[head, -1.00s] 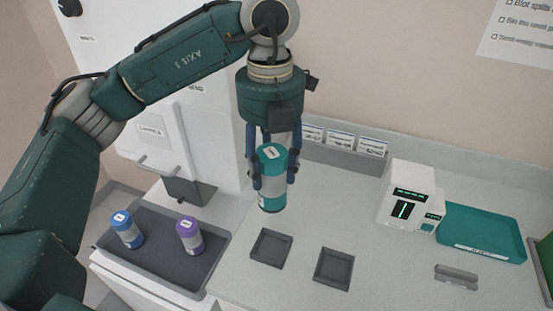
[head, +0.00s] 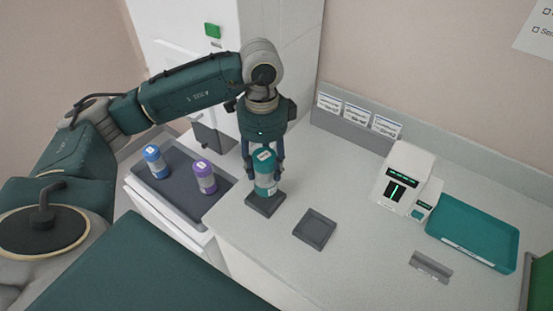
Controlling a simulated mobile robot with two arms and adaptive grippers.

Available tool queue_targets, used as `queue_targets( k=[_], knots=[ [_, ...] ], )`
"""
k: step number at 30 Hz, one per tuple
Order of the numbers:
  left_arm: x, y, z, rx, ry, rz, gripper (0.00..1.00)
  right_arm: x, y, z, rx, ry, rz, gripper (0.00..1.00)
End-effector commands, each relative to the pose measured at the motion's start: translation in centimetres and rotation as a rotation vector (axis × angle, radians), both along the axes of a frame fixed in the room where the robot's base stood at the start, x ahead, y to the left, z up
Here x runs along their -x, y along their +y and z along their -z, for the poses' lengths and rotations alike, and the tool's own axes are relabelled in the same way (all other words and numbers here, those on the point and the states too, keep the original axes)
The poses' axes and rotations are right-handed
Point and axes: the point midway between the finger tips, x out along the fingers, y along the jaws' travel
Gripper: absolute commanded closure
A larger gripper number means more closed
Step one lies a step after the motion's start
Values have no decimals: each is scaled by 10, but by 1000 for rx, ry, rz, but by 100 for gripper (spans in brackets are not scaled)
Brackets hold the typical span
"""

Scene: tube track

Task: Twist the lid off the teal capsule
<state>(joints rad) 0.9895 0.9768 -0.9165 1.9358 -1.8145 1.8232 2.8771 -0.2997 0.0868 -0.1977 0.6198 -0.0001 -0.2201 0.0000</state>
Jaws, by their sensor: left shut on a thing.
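The teal capsule (head: 265,186) is a clear-bodied cylinder with a teal lid (head: 263,160) and a teal bottom band. It is upright at the left square dark holder (head: 265,204) on the counter. I cannot tell whether its base is fully seated in the holder. My left gripper (head: 264,173) comes down from above and is shut on the capsule, one blue finger on each side. The lid is on the capsule. My right gripper is not in view.
A second square holder (head: 315,230) is empty, to the right. A dark tray (head: 178,191) holds a blue capsule (head: 155,162) and a purple capsule (head: 204,177). A white device (head: 403,180), a teal tray (head: 474,233) and a small grey block (head: 431,266) stand further right.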

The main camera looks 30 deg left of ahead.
Motion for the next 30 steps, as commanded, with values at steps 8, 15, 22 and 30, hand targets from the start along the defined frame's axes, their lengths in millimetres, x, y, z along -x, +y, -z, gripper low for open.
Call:
queue_targets(
  k=[8, 15, 22, 30],
  knots=[
    [0, 1, 1, -1, -1, 292, 87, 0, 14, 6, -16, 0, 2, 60],
    [0, 1, 0, -1, 1, 705, 87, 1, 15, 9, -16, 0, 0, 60],
    [0, 1, -1, -3, 2, 1095, 87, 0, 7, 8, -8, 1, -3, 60],
    [0, 1, -1, -1, 5, 1535, 87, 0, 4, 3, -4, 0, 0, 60]
  ],
)
